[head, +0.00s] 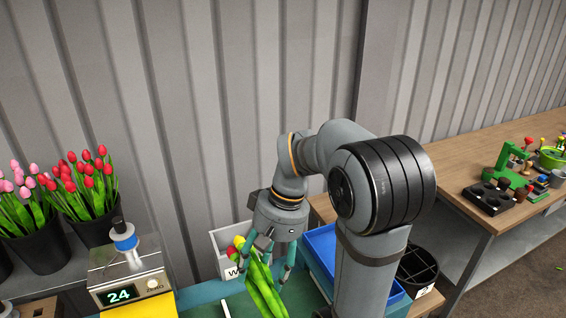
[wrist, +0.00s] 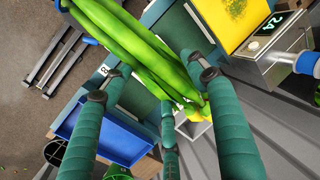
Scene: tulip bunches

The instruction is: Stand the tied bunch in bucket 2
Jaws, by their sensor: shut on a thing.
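My gripper (head: 268,264) is shut on the tulip bunch (head: 264,292), and its teal fingers close around the green stems. In the wrist view, my gripper (wrist: 158,78) has the bunch (wrist: 135,38) slanting across it from top left to lower right. Yellow and red heads (head: 238,242) show at the bunch's upper end in the head view, in front of a white bin.
The white bin (head: 226,262) marked W stands behind the bunch. A blue tray (head: 322,246) lies right of it. A scale (head: 130,284) reading 24 and black buckets of red (head: 92,230) and pink tulips (head: 36,248) stand at left. A wooden bench (head: 450,160) holds potting tools.

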